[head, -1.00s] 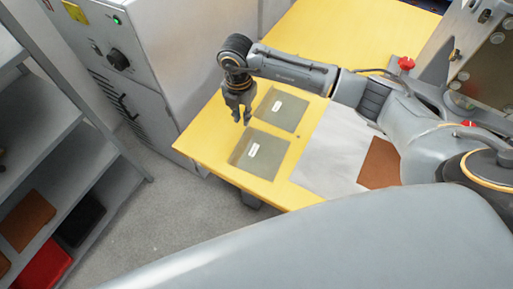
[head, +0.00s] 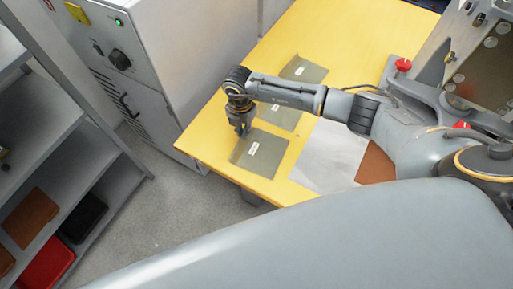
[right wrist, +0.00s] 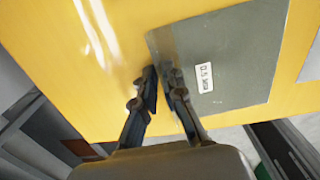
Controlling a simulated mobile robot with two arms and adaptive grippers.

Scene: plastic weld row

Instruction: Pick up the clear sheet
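Three grey-green, see-through-looking sheets with white labels lie flat in a row on the yellow table (head: 205,130). The nearest sheet (head: 262,165) also shows in the right wrist view (right wrist: 235,55), its small label hard to read. The middle sheet (head: 285,115) is partly covered by my right arm; the far sheet (head: 305,69) lies beyond it. My right gripper (head: 243,132) is over the nearest sheet's far-left corner. In the right wrist view its fingers (right wrist: 160,70) are slightly apart and empty, one over bare table, one over the sheet's edge. My left gripper is out of view.
A white sheet (head: 330,155) and a brown sheet (head: 375,165) lie right of the clear ones. A grey cabinet (head: 165,60) stands behind the table's left edge. A shelf (head: 60,140) with trays is at left. Bare table lies left of the sheets.

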